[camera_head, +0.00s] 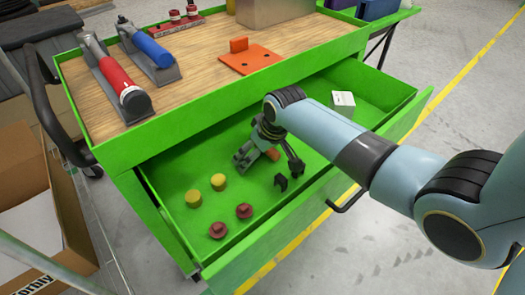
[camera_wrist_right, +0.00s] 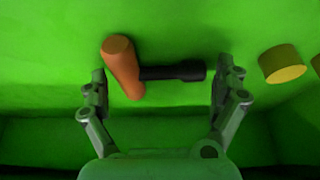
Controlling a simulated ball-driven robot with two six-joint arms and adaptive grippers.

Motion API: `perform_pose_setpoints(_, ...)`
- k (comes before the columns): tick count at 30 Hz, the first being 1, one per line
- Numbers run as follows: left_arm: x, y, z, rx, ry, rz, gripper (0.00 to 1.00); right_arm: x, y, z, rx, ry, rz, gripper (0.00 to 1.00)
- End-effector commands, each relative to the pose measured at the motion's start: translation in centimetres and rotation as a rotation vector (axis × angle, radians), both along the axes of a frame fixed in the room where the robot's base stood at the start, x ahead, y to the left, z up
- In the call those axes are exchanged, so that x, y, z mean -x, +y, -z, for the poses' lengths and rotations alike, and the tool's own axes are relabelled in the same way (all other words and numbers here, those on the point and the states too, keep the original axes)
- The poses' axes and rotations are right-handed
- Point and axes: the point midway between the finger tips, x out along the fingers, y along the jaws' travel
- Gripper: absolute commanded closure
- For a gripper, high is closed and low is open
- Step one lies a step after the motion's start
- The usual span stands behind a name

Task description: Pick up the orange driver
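The orange driver (camera_wrist_right: 122,68) lies on the green drawer floor in the right wrist view, its thick orange handle at left and its black shaft (camera_wrist_right: 172,73) pointing right. My right gripper (camera_wrist_right: 168,78) is open, with one finger on either side of the driver; nothing is gripped. In the head view my right gripper (camera_head: 268,160) reaches down into the open drawer. It hides most of the driver, and only a bit of orange (camera_head: 272,154) shows between its fingers. My left gripper is not in view.
The green drawer (camera_head: 170,190) also holds yellow cylinders (camera_head: 219,182), red knobs (camera_head: 244,211), a small black part (camera_head: 282,182) and a white box (camera_head: 343,102). On the wooden top (camera_head: 205,60) lie a red tool (camera_head: 115,75), a blue tool (camera_head: 150,48) and an orange bracket (camera_head: 250,57).

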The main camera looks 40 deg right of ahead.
Motion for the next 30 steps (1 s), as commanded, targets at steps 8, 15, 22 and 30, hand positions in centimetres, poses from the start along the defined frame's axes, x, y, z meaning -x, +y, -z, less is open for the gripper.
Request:
perform_pose_setpoints(8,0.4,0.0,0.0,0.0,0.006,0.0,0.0,0.0,0.0,0.0,0.0,0.001,0.0,0.41)
perform_pose_setpoints(15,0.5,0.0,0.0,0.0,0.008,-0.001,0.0,0.0,0.0,0.0,0.0,0.001,0.0,0.48)
perform_pose_setpoints(22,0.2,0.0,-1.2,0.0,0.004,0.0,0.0,-0.1,0.0,-2.9,0.0,-0.003,0.0,0.48)
perform_pose_setpoints(30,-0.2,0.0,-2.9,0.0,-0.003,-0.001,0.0,0.0,0.0,-8.4,0.0,-0.002,0.0,0.48)
